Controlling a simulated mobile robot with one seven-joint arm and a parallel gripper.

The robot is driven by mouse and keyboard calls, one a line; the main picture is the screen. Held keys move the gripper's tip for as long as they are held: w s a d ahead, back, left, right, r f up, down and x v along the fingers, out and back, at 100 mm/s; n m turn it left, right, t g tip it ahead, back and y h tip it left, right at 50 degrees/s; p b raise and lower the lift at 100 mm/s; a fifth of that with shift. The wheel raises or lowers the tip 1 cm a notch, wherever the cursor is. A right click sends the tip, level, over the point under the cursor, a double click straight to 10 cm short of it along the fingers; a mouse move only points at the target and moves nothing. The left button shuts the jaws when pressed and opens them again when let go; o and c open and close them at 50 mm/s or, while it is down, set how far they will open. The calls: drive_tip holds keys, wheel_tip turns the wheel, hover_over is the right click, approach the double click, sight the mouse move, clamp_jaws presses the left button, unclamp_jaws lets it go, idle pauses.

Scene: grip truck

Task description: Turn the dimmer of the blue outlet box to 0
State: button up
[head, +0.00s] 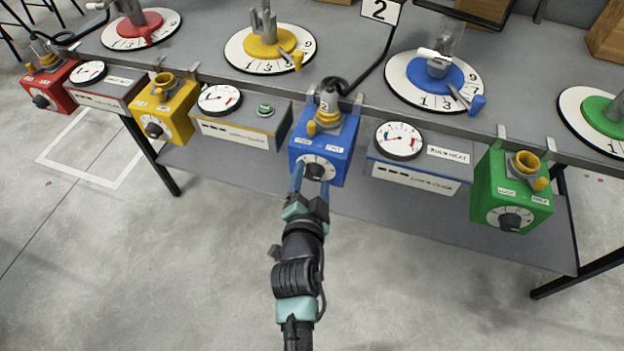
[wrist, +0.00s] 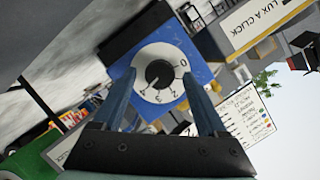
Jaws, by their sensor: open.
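The blue outlet box (head: 336,143) hangs on the front rail of the table, and its face fills the middle of the wrist view (wrist: 196,57). Its dimmer is a dark round knob (wrist: 159,74) on a white dial marked 0 to 4. The knob's pointer seems to face the lower left, near the 4, but this is hard to read. My gripper (head: 311,178) is in front of the box face. In the wrist view, its two blue fingers (wrist: 158,72) stand apart on either side of the knob, with visible gaps to it.
Red (head: 48,88), yellow (head: 165,112) and green (head: 510,190) boxes hang along the same rail. Grey meter boxes flank the blue one, left (head: 240,125) and right (head: 415,172). A cable plug (head: 327,100) sits on the blue box's top. The floor in front is clear.

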drive_tip(key=shift+c, duration=0.2)
clamp_jaws()
